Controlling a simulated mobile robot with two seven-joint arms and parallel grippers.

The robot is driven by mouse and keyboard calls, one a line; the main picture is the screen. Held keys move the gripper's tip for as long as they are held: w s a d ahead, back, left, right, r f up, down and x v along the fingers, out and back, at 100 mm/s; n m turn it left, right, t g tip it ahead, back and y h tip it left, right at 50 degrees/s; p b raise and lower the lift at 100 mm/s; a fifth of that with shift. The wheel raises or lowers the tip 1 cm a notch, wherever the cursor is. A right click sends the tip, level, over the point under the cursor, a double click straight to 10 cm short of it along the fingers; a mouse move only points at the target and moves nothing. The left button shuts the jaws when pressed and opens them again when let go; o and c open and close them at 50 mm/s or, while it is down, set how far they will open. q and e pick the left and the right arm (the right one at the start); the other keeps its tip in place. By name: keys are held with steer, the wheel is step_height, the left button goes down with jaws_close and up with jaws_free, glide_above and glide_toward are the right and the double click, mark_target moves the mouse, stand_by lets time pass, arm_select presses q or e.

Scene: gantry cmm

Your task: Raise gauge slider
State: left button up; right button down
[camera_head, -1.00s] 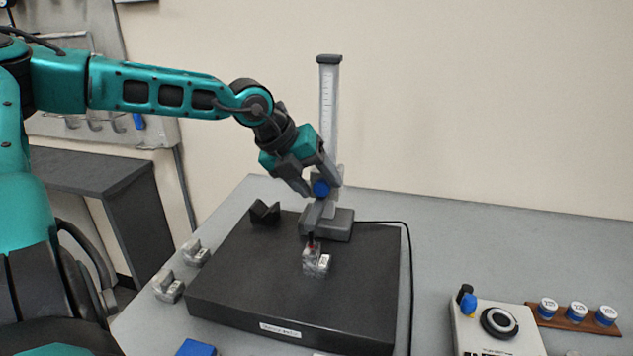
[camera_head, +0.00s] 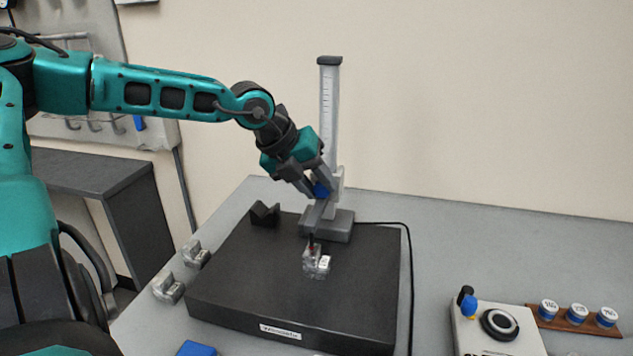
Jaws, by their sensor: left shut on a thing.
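The height gauge stands upright on a dark plate, with a tall scaled column (camera_head: 330,110) and a grey base (camera_head: 328,224). Its slider (camera_head: 316,211) sits low on the column, with a blue knob (camera_head: 321,189) on it. My left gripper (camera_head: 319,187) is shut on the blue knob, its fingers on either side of it. A red-tipped probe (camera_head: 311,244) hangs from the slider's arm, right at a small metal part (camera_head: 316,262) on the plate. I cannot tell if the tip touches it. My right gripper is not in view.
The black surface plate (camera_head: 250,300) lies on a grey table (camera_head: 450,250). A dark V-block (camera_head: 264,213) stands at its back left. Two metal parts (camera_head: 168,287) lie left of the plate. A control box (camera_head: 495,325) and a rack of round pieces (camera_head: 577,318) stand at right.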

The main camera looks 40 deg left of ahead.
arm_select(q)
steer(key=shift+r, duration=0.1)
jaws_close()
step_height(320, 180, up, 12)
steer(key=p, duration=0.2)
steer(key=shift+f+p, duration=0.2)
steer(key=shift+p, duration=0.1)
steer(key=o, duration=1.1)
jaws_free()
steer(key=shift+f, duration=0.1)
steer(key=b+v, duration=0.1)
steer(key=v, duration=1.2)
